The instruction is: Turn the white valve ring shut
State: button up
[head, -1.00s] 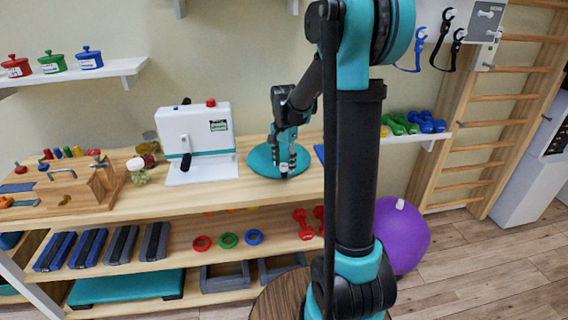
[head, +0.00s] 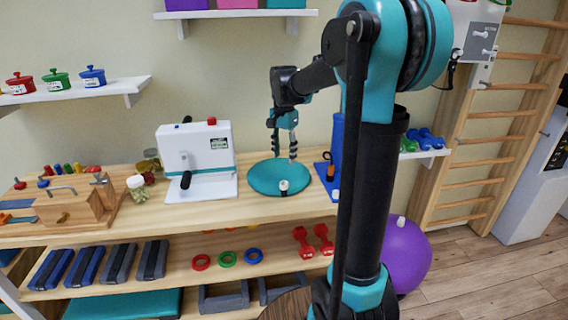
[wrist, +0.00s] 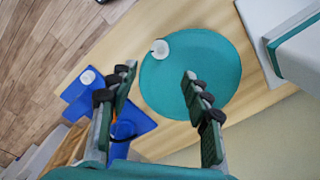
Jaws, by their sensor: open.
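The white valve ring (head: 283,186) sits at the front edge of a round teal cushion (head: 262,178) on the wooden bench top. In the wrist view the ring (wrist: 160,47) lies at the cushion's edge, with the teal cushion (wrist: 205,60) spreading away from it. My gripper (head: 284,155) is above the cushion, with its fingers pointing down, spread apart and empty. In the wrist view my gripper (wrist: 160,72) has a finger on each side, and the ring shows beyond the gap between the tips, apart from both. The ring's turned position is too small to tell.
A white box with a black handle (head: 208,160) stands left of the cushion. A blue stand (head: 326,178) is close on the right, partly behind my arm. Further left are a wooden block (head: 70,210) and a jar (head: 137,190). A shelf below holds rings and dumbbells.

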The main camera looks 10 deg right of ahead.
jog(key=shift+r, duration=0.25)
notch_tip(320, 180, up, 5)
jog(key=n, duration=0.6)
send_over(284, 187)
jog(key=w, duration=0.1)
notch_tip(284, 187, down, 17)
jog(key=shift+w, duration=0.1)
grip_shut()
dwell(0.4)
